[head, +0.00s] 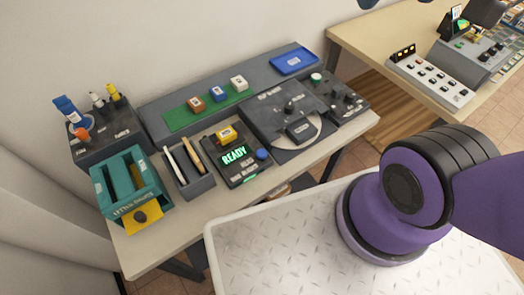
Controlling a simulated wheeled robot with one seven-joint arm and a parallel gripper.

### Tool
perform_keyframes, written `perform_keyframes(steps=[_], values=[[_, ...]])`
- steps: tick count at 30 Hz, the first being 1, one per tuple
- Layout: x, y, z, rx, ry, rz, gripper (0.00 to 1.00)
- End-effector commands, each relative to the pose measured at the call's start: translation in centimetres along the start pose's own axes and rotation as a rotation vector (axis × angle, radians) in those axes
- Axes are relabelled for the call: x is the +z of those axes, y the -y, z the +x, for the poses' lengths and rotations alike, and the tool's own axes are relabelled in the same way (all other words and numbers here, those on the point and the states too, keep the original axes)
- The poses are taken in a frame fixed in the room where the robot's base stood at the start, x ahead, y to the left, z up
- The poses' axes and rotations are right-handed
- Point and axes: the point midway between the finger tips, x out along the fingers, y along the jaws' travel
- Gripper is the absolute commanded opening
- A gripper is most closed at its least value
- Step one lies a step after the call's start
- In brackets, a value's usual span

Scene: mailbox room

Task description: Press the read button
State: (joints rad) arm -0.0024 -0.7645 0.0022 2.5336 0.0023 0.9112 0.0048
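A dark device (238,172) with a lit green "READY" display (234,155) sits near the front edge of the light table. A round blue button (263,154) stands at its right side; its small label is too small to read, so I cannot confirm that it is the read button. A yellow block (226,134) sits at the back of the device. My gripper cannot be made out in the head view; only purple and black links of my arm show at the right, apart from the device.
A compartment box (193,185) and a teal holder (130,188) stand left of the device. A larger dark unit (283,118) stands right of it. Behind is a shelf with a green strip (180,121), several blocks and a blue tray (294,62). A second table stands at upper right.

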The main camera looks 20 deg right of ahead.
Motion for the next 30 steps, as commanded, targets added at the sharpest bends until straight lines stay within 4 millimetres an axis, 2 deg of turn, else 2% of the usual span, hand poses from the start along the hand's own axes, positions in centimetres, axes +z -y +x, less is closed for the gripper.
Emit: perform_keyframes(steps=[5, 6, 18, 30], values=[[0.00, 0.00, 0.00, 0.000, 0.000, 0.000, 0.97], [0.00, 0.00, 0.00, 0.000, 0.000, 0.000, 0.93], [0.00, 0.00, 0.00, 0.000, 0.000, 0.000, 0.01], [0.00, 0.00, 0.00, 0.000, 0.000, 0.000, 0.00]])
